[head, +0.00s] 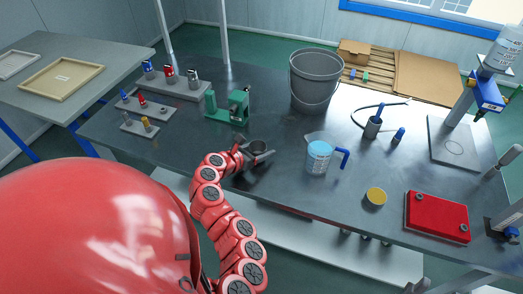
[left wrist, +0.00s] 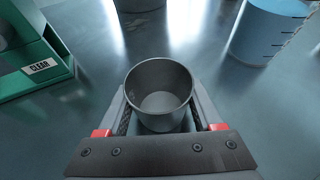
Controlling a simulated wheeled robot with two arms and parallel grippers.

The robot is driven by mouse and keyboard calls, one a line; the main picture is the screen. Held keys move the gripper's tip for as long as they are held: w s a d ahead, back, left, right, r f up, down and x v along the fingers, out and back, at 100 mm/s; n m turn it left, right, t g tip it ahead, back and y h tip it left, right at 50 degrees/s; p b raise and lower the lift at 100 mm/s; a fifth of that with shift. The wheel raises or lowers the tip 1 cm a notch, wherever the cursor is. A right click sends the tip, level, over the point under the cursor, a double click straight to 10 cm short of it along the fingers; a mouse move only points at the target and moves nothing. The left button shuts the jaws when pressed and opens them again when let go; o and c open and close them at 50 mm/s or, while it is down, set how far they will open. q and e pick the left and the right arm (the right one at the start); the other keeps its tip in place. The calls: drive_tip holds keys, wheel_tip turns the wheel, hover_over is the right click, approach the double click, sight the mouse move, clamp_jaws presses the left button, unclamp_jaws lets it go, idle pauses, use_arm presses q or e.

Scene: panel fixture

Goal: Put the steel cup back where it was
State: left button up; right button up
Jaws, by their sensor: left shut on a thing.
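The steel cup (head: 258,146) is a small grey open-topped cup at the front middle of the dark metal bench. My left gripper (head: 256,156) is shut on it. In the left wrist view the cup (left wrist: 160,92) is upright and empty, with a finger against each side. I cannot tell whether its base touches the bench. My right gripper is not in view.
A green press-like fixture (head: 229,107) stands left of the cup, and a measuring jug with blue contents (head: 319,157) stands to its right. A grey bucket (head: 314,80) is behind. A yellow-topped tin (head: 376,196) and red box (head: 437,216) lie further right.

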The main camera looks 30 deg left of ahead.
use_arm(q)
drive_tip(key=shift+f, duration=0.45)
drive_tip(key=shift+f, duration=0.15)
drive_tip(key=o, duration=1.5)
